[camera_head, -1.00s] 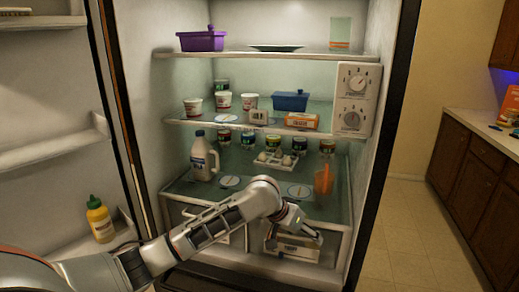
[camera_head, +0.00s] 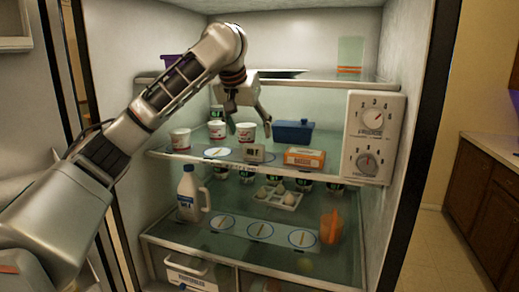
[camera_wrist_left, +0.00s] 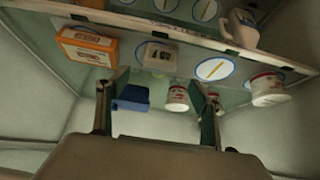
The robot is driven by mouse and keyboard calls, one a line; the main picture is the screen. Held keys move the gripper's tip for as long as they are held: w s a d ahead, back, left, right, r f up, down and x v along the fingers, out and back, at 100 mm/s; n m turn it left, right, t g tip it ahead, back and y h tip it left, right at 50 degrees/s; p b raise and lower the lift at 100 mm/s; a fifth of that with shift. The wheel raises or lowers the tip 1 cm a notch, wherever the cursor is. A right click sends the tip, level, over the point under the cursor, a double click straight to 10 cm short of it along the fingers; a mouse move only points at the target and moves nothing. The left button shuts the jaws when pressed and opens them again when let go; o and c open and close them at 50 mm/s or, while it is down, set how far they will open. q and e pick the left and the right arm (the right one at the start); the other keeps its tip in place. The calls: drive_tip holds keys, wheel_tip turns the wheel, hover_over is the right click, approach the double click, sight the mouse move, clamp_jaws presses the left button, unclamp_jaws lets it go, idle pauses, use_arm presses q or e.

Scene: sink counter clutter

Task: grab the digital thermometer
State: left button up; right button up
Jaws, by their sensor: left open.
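The digital thermometer (camera_head: 254,153) is a small pale device with a grey display. It stands near the front edge of the middle fridge shelf, between a blue-ringed disc and an orange-and-white box. In the left wrist view the thermometer (camera_wrist_left: 160,56) appears upside down, beyond and between the fingertips. My left gripper (camera_head: 247,122) hangs above the middle shelf, just above and behind the thermometer in the picture. In the wrist view the left gripper (camera_wrist_left: 156,80) has its fingers spread with nothing between them. My right gripper is not in view.
The orange-and-white box (camera_head: 304,157) stands right of the thermometer. White-and-red cups (camera_head: 180,139) and a blue container (camera_head: 293,132) are on the same shelf. The upper shelf (camera_head: 320,80) lies close to my wrist. A white jug (camera_head: 189,194) stands below.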

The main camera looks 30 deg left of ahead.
sight(253, 145)
use_arm(q)
drive_tip(key=shift+x, duration=1)
drive_tip(key=shift+f, duration=0.35)
drive_tip(key=shift+w+f, duration=0.1)
drive_tip(key=shift+f, duration=0.3)
drive_tip(key=x, duration=0.3)
drive_tip(key=shift+w+f, duration=0.1)
drive_tip(key=shift+f, duration=0.1)
drive_tip(key=shift+w+f, duration=0.2)
drive_tip(key=shift+f, duration=0.05)
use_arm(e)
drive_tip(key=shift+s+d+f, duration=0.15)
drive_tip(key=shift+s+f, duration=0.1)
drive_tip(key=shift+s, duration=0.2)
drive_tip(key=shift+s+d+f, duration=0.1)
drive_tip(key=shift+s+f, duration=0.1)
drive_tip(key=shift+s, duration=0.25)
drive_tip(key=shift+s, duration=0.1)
use_arm(q)
drive_tip(key=c, duration=1.2)
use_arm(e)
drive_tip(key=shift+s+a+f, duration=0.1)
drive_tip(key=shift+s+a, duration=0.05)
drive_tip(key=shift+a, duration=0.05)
